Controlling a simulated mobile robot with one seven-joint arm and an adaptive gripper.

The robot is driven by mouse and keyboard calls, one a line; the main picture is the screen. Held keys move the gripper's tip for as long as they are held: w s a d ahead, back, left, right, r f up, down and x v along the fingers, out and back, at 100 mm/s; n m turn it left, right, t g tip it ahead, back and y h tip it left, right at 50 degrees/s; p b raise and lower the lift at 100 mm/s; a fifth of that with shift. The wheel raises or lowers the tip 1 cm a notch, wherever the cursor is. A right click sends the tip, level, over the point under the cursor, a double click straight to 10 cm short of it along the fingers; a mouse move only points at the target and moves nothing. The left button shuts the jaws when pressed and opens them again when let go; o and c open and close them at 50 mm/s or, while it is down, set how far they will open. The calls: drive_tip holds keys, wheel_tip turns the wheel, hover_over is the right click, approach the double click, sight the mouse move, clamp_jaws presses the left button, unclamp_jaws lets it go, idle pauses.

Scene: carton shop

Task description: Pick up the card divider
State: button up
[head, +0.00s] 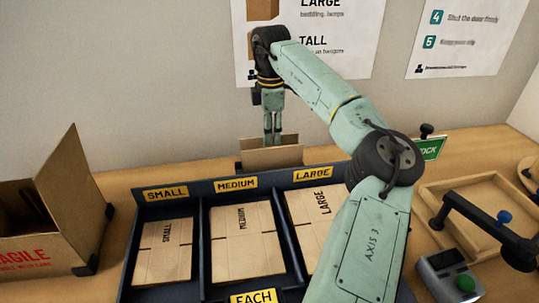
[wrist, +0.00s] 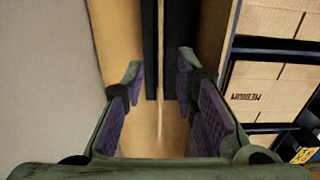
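The card divider (head: 272,158) appears to be the upright brown card behind the blue tray in the head view. In the wrist view it seems to be the thin tan strip (wrist: 160,60) seen edge-on between two dark bars. My gripper (head: 272,140) points down at the card's top edge. In the wrist view my gripper (wrist: 161,72) is open, one finger on each side of the strip, with visible gaps. The head view does not clearly show how far the fingertips reach below the card's top. The card's lower part is hidden by the tray.
A blue tray (head: 203,245) holds flat cartons under SMALL, MEDIUM and LARGE labels, close in front of the card. An open FRAGILE box (head: 72,180) stands left. A wooden tray (head: 435,197) lies right. The wall is close behind; bare table shows left of the card.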

wheel_tip(320, 180, down, 5)
drive_tip(key=shift+a+r+p, duration=0.1)
drive_tip(key=shift+p, duration=0.65)
drive_tip(key=shift+c, duration=0.4)
clamp_jaws()
